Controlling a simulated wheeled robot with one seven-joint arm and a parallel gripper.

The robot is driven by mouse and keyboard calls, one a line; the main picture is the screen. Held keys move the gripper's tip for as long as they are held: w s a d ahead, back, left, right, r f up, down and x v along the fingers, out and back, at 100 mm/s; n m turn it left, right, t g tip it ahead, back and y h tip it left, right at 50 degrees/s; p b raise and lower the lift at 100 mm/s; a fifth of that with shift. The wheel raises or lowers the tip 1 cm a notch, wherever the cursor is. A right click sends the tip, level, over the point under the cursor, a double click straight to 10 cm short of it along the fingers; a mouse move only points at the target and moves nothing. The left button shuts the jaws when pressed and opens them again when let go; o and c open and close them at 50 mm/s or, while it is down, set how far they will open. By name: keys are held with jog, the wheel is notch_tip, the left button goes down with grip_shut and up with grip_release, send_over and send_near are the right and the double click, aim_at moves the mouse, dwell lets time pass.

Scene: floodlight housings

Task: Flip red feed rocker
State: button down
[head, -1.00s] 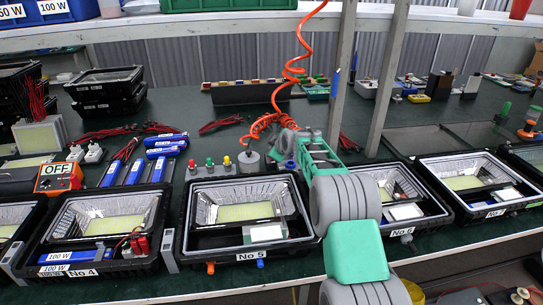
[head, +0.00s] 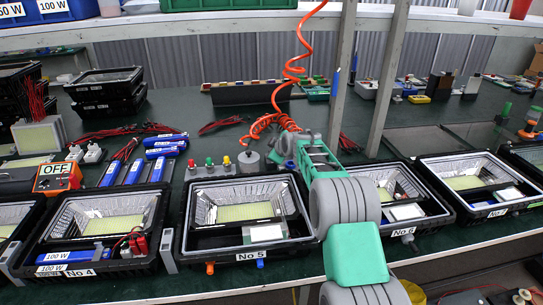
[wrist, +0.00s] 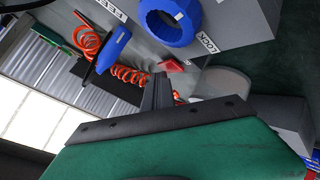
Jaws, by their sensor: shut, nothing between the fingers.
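My gripper shows in the wrist view (wrist: 160,90), its dark fingers together with nothing between them. A small red piece (wrist: 172,65) lies just beyond the fingertips against a grey surface; it looks like the red rocker, but its tilt is not clear. The fingers appear close to it; I cannot tell whether they touch. A grey housing (wrist: 238,25) above carries FEED and LOCK labels and a blue ring (wrist: 170,20). In the head view, my arm reaches over the bench to the coiled orange hose, and its own links hide the fingertips and the rocker.
A coiled orange hose (head: 291,72) hangs behind my gripper. Floodlight housings No 5 (head: 190,240) and No 6 (head: 440,218) stand along the front edge, under and beside my arm. A grey upright post (head: 388,80) stands right of the arm. Several coloured buttons (head: 210,162) stand left of it.

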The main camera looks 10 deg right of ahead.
jog(key=shift+f, duration=0.1)
jog(key=shift+s+r, duration=0.15)
jog(key=shift+r, duration=0.6)
jog(key=shift+s+r+p, duration=0.15)
jog(key=shift+r+p, duration=0.3)
jog(key=shift+r, duration=0.5)
jog(key=shift+s+r+p, duration=0.1)
jog(key=shift+r+p, duration=0.3)
jog(key=shift+r, duration=0.5)
jog(key=shift+s+r, duration=0.15)
jog(key=shift+r, duration=0.5)
